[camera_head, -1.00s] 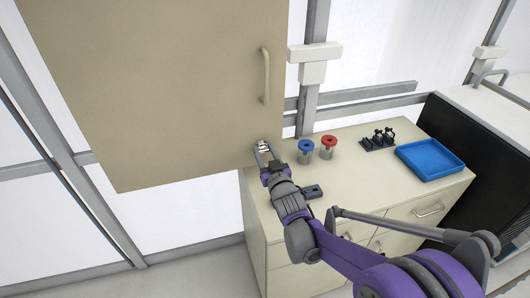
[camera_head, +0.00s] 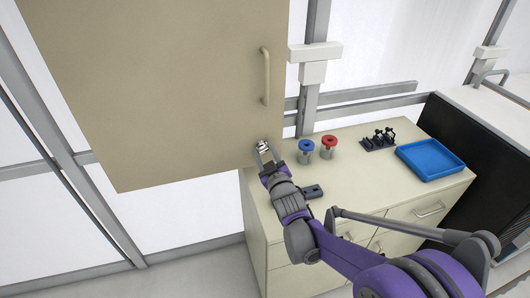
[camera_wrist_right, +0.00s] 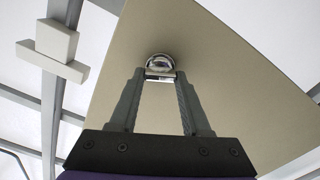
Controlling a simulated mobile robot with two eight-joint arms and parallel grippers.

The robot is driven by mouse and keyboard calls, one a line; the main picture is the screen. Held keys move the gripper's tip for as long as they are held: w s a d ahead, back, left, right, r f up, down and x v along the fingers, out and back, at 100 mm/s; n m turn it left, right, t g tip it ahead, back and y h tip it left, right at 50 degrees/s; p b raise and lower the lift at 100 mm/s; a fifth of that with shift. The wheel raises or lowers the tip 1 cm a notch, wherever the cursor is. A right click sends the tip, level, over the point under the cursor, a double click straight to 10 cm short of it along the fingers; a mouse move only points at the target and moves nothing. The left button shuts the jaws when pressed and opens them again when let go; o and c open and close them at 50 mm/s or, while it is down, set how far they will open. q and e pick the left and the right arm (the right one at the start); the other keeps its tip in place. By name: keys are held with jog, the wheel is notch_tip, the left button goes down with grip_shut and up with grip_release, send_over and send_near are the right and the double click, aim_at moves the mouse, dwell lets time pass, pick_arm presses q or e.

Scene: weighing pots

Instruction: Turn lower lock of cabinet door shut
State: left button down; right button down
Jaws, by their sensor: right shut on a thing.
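The cabinet door (camera_head: 165,90) is a large beige panel that fills the upper left of the head view. It also fills most of the right wrist view (camera_wrist_right: 225,75). The lower lock (camera_wrist_right: 160,61) is a small shiny metal piece near the door's lower right corner; in the head view it shows at the gripper's tips (camera_head: 262,144). My right gripper (camera_head: 263,150) has its fingertips closed on the lock. In the right wrist view the two fingers (camera_wrist_right: 160,75) converge at the lock and partly hide it. My left gripper is in neither view.
A vertical handle (camera_head: 265,76) is on the door above the lock. Below and right, a beige counter (camera_head: 345,185) holds a blue-topped pot (camera_head: 306,147), a red-topped pot (camera_head: 328,143), a black rack (camera_head: 378,141), a blue tray (camera_head: 432,158) and a dark device (camera_head: 312,192).

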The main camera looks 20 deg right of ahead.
jog(key=n, duration=0.6)
jog(key=shift+a+n, duration=0.1)
jog(key=shift+n, duration=0.2)
jog(key=n, duration=0.6)
jog(key=shift+f, duration=0.2)
jog(key=shift+n, duration=0.4)
jog(key=shift+c, duration=1.8)
grip_release()
jog(key=shift+s, duration=0.1)
jog(key=s, duration=1)
jog(key=shift+s, duration=0.3)
